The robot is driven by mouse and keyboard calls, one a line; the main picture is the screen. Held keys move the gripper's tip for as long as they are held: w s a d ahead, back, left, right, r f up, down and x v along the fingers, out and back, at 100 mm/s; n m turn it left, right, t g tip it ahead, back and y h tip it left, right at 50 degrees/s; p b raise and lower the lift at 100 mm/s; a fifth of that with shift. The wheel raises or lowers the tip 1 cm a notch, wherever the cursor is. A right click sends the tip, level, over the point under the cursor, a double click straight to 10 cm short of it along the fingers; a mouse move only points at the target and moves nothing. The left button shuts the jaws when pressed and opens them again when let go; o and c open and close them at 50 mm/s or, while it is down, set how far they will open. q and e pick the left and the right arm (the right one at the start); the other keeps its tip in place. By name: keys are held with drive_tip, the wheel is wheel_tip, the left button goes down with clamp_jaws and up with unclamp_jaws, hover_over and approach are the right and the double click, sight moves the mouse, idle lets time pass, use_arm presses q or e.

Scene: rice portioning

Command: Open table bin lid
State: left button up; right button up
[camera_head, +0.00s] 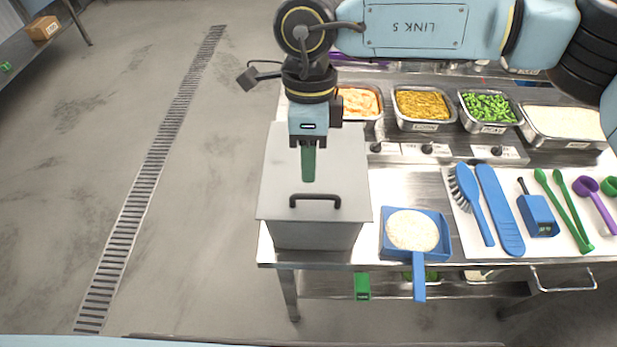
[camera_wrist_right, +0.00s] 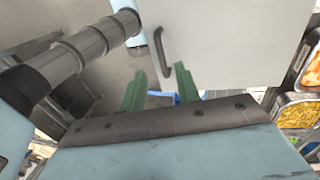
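The table bin (camera_head: 315,234) is a grey box at the table's left end, with its flat grey lid (camera_head: 342,170) down on it. A black bar handle (camera_head: 315,199) stands near the lid's front edge. The lid (camera_wrist_right: 240,45) and handle (camera_wrist_right: 162,52) also show in the right wrist view. My right gripper (camera_head: 308,178) is over the lid, just behind the handle in the head view. In the right wrist view its two green fingers (camera_wrist_right: 160,85) are apart with nothing between them; the handle shows beyond the fingertips. My left gripper is not in view.
Food pans (camera_head: 425,126) line the back. A brush (camera_head: 471,200) and other utensils lie at right. Open floor (camera_head: 190,230) is left of the table.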

hover_over(308, 203)
wheel_tip(308, 203, down, 6)
drive_tip(key=shift+r+p, duration=0.1)
drive_tip(key=shift+p, duration=0.2)
drive_tip(key=shift+c, duration=0.3)
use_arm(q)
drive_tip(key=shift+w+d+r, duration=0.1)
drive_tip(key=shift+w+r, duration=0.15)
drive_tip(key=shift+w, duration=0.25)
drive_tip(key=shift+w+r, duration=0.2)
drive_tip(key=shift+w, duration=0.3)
use_arm(e)
clamp_jaws()
